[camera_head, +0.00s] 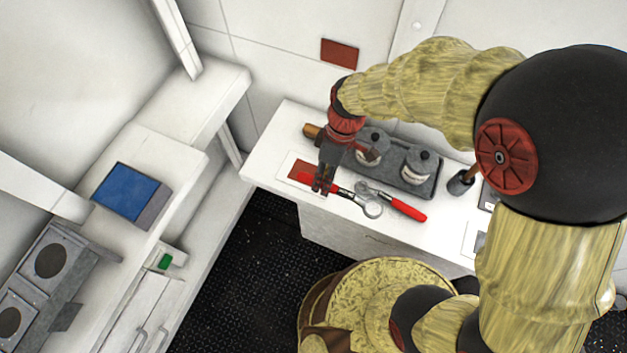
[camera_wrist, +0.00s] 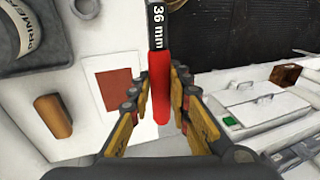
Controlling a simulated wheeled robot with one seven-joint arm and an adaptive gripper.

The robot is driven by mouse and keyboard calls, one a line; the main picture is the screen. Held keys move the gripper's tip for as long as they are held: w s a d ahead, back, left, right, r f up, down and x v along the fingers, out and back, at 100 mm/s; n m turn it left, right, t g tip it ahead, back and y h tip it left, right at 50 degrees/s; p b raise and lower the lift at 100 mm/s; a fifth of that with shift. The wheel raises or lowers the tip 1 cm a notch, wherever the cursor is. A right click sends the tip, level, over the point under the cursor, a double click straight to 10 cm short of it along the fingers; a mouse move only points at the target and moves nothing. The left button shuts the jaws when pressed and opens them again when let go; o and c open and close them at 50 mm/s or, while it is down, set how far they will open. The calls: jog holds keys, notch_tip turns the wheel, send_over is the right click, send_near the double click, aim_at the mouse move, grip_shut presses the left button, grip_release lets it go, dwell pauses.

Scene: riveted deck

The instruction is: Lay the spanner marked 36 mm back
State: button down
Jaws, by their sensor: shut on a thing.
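My gripper (camera_head: 322,188) is shut on the red handle of a spanner (camera_wrist: 161,85), above the white bench. The spanner's dark shank carries the mark "36 mm" in the wrist view, pointing up the picture. In the head view its ring end (camera_head: 373,210) reaches to the right, near the bench's front edge. A white card (camera_head: 325,207) with a dark red rectangle lies on the bench under and beside my gripper; it also shows in the wrist view (camera_wrist: 94,72). I cannot tell how high the spanner is held.
A second spanner (camera_head: 408,208) with a red handle lies on the bench to the right. A grey tray (camera_head: 421,190) with two tins stands behind, near a brown cylinder (camera_head: 312,131). A dark cup (camera_head: 460,184) stands farther right. The bench's front edge is close.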

jog(key=w+a+f, duration=0.1)
jog(key=f, duration=0.1)
jog(key=w+a+f, duration=0.1)
jog(key=f, duration=0.1)
jog(key=w+a+f, duration=0.1)
jog(key=a+f, duration=0.1)
jog(key=shift+w+a+f+b, duration=0.1)
jog(key=shift+w+f+b, duration=0.1)
jog(key=shift+w+b, duration=0.2)
jog(key=shift+f, duration=1.45)
jog(key=shift+f+b, duration=0.15)
jog(key=shift+b, duration=0.15)
jog(key=c, duration=1.7)
grip_release()
jog(key=shift+o, duration=0.2)
